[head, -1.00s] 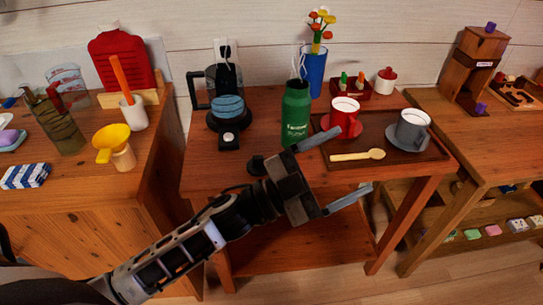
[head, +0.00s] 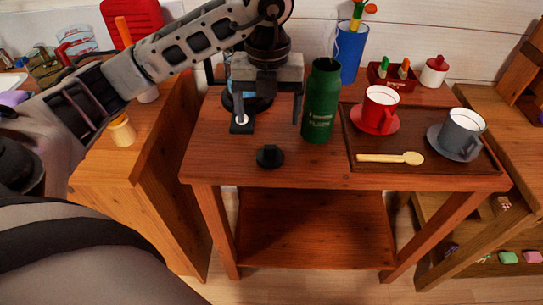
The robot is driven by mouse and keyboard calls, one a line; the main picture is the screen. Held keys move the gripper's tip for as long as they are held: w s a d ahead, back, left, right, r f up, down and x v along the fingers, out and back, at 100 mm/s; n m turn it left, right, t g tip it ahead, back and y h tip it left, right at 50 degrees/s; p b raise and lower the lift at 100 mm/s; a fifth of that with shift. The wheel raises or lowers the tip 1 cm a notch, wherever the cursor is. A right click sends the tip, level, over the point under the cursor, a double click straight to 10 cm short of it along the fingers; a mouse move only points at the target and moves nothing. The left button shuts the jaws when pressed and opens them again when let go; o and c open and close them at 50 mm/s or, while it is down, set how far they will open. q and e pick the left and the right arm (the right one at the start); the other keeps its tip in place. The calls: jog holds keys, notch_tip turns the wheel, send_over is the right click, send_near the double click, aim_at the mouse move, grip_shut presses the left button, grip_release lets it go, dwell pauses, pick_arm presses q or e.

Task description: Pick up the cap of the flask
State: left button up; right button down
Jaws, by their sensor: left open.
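The green flask (head: 321,102) stands upright on the wooden side table, its top without a cap. A small black cap (head: 270,156) lies on the tabletop near the front edge, left of the flask and in front of it. My left gripper (head: 267,112) is open and empty and points down, with its fingers behind the cap in the picture and left of the flask. It is apart from the cap. My right gripper is not in view.
A dark tray (head: 437,166) holds a red cup (head: 379,106), a grey cup (head: 459,131) and a wooden spoon (head: 390,158). A kettle-like appliance behind my gripper is mostly hidden. A blue vase (head: 349,54) stands behind the flask. The table's front left is clear.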

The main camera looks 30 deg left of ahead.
aim_at(271, 147)
pick_arm(q)
notch_tip(271, 147, down, 11)
jog(key=shift+w+d+f, duration=0.1)
jog(key=shift+w, duration=0.05)
dwell(0.4)
jog(key=c, duration=1.1)
